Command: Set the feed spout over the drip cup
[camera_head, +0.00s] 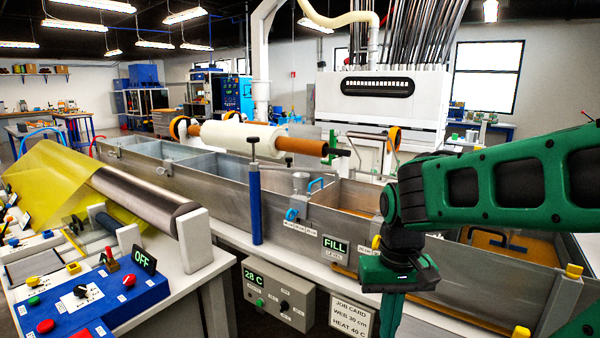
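A small grey metal cup (300,182) stands at the bath's inner wall, near the middle of the picture; it may be the drip cup. A blue upright post (255,205) with a grey T-shaped top stands at the bath's near side, left of the cup. I cannot tell for sure which part is the feed spout. My gripper (390,318) points down at the front of the bath, right of the job card and well right of the cup. Its fingertips run off the bottom edge, so its opening and any held thing are hidden.
The long grey bath (350,222) has dividing walls and a blue-handled gate (318,185). A white roll (240,138) spans it. A FILL sign (335,246) and a job card (350,318) are on the front. A blue control panel (95,300) stands at lower left.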

